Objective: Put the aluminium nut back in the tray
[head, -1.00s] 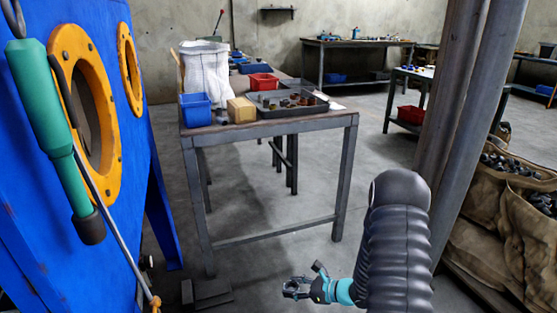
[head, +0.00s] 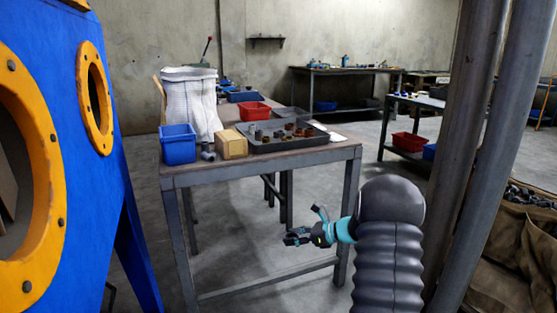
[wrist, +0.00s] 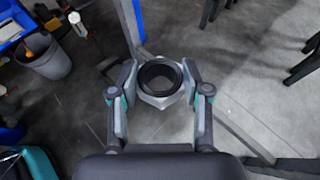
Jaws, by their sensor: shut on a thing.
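In the wrist view my gripper (wrist: 160,95) is shut on the aluminium nut (wrist: 150,98), a pale grey nut with a dark round ring in its middle. It is held between the two fingers, clear of any surface, above the floor. In the head view my gripper (head: 296,238) is in front of the table and below its top; the nut is too small to make out there. The dark grey tray (head: 318,138) lies on the table top with several brown and grey nuts in it, up and beyond my gripper.
The steel table (head: 262,168) also bears a blue bin (head: 178,146), a cardboard box (head: 230,146), a red bin (head: 252,111) and a white sack (head: 190,100). A blue cabinet (head: 110,200) stands close on the left. Steel posts (head: 470,150) and brown sacks (head: 520,240) stand on the right.

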